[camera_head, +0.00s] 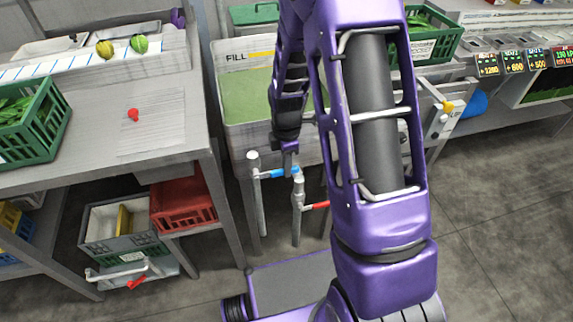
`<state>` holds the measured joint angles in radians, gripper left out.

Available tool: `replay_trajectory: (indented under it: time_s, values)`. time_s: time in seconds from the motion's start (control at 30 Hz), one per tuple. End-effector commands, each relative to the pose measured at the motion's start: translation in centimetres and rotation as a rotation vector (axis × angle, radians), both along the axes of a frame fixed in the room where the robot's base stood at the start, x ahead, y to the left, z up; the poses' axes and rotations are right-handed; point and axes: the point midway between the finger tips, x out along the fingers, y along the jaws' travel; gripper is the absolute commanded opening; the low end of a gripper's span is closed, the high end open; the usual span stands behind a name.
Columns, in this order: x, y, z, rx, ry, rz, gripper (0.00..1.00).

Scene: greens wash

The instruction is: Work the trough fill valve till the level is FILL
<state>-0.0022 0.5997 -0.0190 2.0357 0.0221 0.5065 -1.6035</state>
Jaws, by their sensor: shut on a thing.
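The trough (225,133) stands behind my arm, with the word FILL and a yellow line (262,54) on its inner back wall. Greenish water (243,98) lies in it, its visible edge below the yellow line. In front are two upright pipes: the left one carries a blue lever (272,173), the right one a red lever (318,205). Both levers point roughly to the right. My gripper (291,168) points down and is shut on the blue lever near its right end. My arm hides the trough's right part and some of the fingers.
A metal table (90,165) with a green crate (45,125) and a small red item (133,115) stands on the left. A red crate (183,205) and a grey crate (100,235) sit low beneath it. Open floor (500,220) lies to the right.

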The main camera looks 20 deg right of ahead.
Motion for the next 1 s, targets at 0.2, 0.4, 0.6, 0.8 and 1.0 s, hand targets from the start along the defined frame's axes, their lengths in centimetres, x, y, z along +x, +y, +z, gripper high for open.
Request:
replay_trajectory:
  time_s: [0.2, 0.4, 0.6, 0.8, 1.0]
  values:
    - [0.0, 0.0, 0.0, 0.0, -0.001, 0.0, 0.0]
    - [0.0, 0.1, 0.1, -0.006, -0.001, 0.001, 0.0]
    - [0.0, 0.3, 0.7, -0.058, -0.001, 0.006, 0.0]
    - [0.1, 0.9, 1.7, -0.176, -0.003, 0.01, 0.0]
    - [0.1, 1.6, 2.8, -0.343, -0.004, 0.011, 0.0]
